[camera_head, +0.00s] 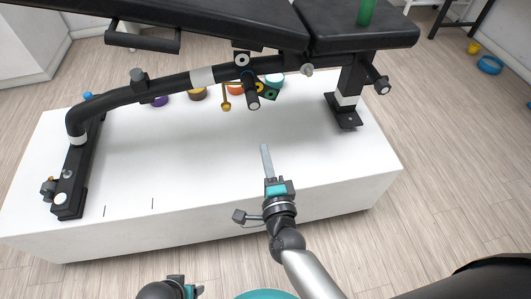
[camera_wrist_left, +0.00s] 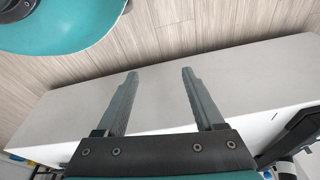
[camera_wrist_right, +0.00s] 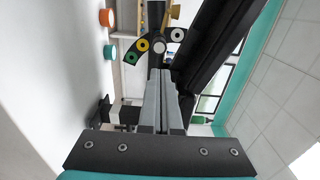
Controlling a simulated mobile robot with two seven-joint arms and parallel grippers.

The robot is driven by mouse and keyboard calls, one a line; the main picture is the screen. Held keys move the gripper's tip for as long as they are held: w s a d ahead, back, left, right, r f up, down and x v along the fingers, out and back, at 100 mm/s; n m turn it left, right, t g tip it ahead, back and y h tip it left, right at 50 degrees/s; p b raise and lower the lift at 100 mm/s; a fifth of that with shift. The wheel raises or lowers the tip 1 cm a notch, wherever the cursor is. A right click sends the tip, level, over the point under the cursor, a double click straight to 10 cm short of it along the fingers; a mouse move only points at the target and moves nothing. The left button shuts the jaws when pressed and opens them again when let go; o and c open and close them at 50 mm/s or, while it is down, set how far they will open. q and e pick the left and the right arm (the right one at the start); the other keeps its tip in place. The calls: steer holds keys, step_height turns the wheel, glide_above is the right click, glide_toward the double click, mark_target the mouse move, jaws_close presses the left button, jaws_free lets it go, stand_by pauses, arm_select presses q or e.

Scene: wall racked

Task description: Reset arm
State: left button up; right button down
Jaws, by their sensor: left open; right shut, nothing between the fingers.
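My right gripper (camera_head: 265,150) is shut and empty, its thin fingers held over the front part of a white platform (camera_head: 200,150). In the right wrist view its fingers (camera_wrist_right: 160,78) lie together with nothing between them. My left gripper (camera_head: 190,291) is low at the bottom edge of the head view, in front of the platform, and mostly cut off. In the left wrist view its fingers (camera_wrist_left: 160,76) are wide apart and empty, with the white platform's edge behind them.
A black weight bench (camera_head: 200,78) stands on the platform. A green cylinder (camera_head: 366,12) is on its pad. Small coloured objects, including an orange one (camera_head: 236,88) and a yellow-brown one (camera_head: 197,93), sit beyond the bench's bar. The floor at right (camera_head: 440,160) is mostly clear.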

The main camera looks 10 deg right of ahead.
stand_by(0.3)
steer(key=s+d+f+n+g+y+p, duration=0.1)
steer(key=s+f+n+g+p, duration=0.1)
steer(key=s+f+n+g, duration=0.5)
steer(key=s+d+f+n+y+p, duration=0.15)
steer(key=f+n, duration=0.35)
steer(key=f, duration=0.6)
arm_select(q)
steer(key=s+a+f+p, duration=0.4)
steer(key=s+a+f, duration=0.3)
steer(key=s, duration=0.3)
steer(key=shift+s+a+f+y, duration=0.2)
steer(key=shift+f+y, duration=0.1)
steer(key=shift+y, duration=0.1)
arm_select(e)
steer(key=s+d+f+n+g, duration=0.3)
steer(key=s, duration=0.4)
steer(key=s+d+f+n+g+h, duration=0.1)
steer(key=s+d+f+n+g, duration=0.1)
steer(key=s, duration=0.6)
steer(key=s+d+f+n+g+h, duration=0.1)
steer(key=s+d+f+n+g, duration=0.2)
steer(key=s+d+f, duration=0.3)
steer(key=shift+s+d+n+g, duration=0.3)
steer(key=shift+s+n, duration=0.1)
steer(key=shift+s, duration=0.5)
steer(key=shift+f+h, duration=0.1)
steer(key=shift+h, duration=0.15)
